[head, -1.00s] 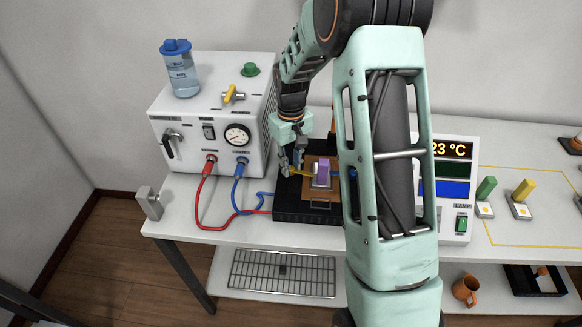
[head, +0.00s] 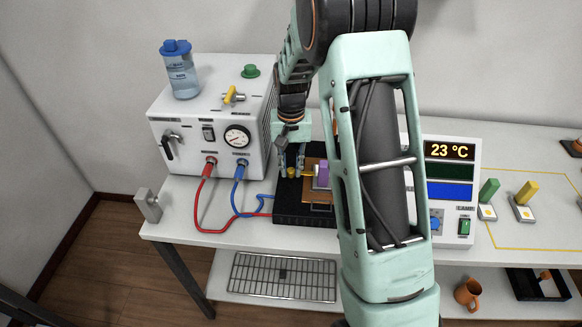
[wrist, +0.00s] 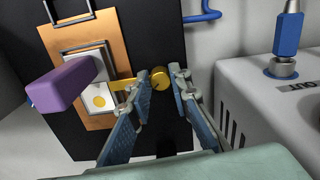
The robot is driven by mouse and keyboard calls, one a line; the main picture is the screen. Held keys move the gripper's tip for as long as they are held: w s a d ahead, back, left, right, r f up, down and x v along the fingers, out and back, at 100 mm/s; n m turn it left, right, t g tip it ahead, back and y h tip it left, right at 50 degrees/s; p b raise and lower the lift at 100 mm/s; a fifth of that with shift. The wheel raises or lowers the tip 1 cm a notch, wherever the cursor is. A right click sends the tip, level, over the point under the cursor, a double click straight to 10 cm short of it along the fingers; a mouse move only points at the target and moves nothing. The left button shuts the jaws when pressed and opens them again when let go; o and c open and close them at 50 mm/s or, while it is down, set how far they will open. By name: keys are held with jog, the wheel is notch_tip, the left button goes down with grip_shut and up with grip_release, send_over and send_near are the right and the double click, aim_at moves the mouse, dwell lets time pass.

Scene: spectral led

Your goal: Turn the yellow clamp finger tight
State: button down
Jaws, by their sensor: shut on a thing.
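The yellow clamp (wrist: 160,79) stands on the black base plate (head: 290,212). Its round knob sits between my fingertips in the wrist view, and its flat yellow arm reaches left towards a pale square mount with a yellow dot. In the head view the knob (head: 292,172) shows low between my fingers. My gripper (wrist: 162,88) points down and is closed around the knob; the exact contact is hard to see. A purple block (wrist: 65,88) on the mount stands close to the left of the fingers in the wrist view.
A white chiller box (head: 205,120) with red and blue hoses stands left of the plate, close to my gripper. A display unit reading 23 °C (head: 451,152) stands right. A copper-coloured plate (wrist: 70,45) lies under the mount.

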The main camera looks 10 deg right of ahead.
aim_at(291, 170)
dwell(0.3)
jog(key=c, duration=1.8)
grip_release()
jog(key=shift+o, duration=0.2)
jog(key=shift+r, duration=0.1)
notch_tip(291, 170, up, 12)
jog(key=shift+w, duration=0.1)
